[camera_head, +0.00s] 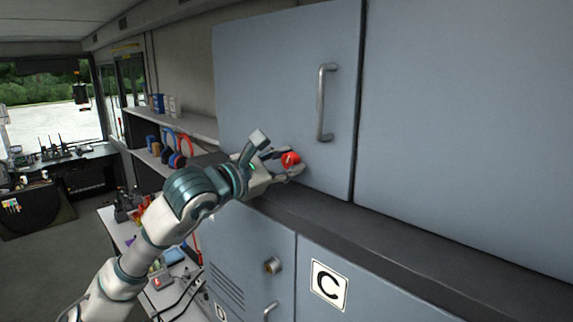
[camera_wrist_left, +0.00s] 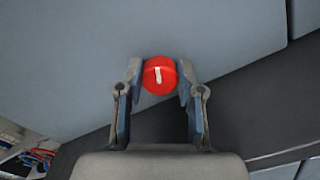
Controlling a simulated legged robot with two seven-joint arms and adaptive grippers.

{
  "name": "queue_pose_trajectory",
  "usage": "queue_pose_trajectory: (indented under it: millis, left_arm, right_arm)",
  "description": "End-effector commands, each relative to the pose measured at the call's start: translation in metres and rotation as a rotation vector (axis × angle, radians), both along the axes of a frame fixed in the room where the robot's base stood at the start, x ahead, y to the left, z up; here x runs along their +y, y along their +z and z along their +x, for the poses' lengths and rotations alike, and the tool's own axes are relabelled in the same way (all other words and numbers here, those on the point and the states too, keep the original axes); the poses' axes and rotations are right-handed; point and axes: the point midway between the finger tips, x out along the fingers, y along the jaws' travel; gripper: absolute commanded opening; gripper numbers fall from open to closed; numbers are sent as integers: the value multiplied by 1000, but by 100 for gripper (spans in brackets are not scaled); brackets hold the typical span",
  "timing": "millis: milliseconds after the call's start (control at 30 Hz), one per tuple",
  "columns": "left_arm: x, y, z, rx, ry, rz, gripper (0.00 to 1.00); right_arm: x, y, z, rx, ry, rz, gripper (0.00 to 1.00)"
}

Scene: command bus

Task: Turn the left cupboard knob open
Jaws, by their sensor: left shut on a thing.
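The red round knob (camera_head: 290,159) sits on the lower part of the blue-grey upper left cupboard door (camera_head: 262,70). In the left wrist view the knob (camera_wrist_left: 160,76) shows a white mark that stands nearly upright. My left gripper (camera_head: 284,163) is at the knob, with one finger on each side of it; it also shows in the left wrist view (camera_wrist_left: 161,84). The gripper is shut on the knob. The door looks closed. My right gripper is in neither view.
A metal bar handle (camera_head: 326,102) stands out from the door above and right of the knob. A dark ledge (camera_head: 400,237) runs below the doors. Lower cabinets include one marked C (camera_head: 329,284). Shelves with headsets (camera_head: 176,150) are at the left.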

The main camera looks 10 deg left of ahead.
Motion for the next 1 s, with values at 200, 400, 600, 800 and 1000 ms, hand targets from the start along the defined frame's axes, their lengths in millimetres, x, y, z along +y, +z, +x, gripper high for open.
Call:
queue_pose_trajectory:
  millis: [200,400,600,800,1000]
  left_arm:
    - [-2,-7,2,-99,-1,177,2]
    - [-2,-7,2,-203,-2,336,2]
    - [-1,-8,3,-307,-2,494,2]
    - [-1,-8,3,-406,-3,645,2]
    - [-2,-9,3,-491,-6,772,2]
  right_arm:
    - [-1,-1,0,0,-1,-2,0]
    - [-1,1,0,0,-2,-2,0]
    - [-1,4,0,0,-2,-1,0]
    - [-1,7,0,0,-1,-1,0]
    - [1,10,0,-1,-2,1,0]
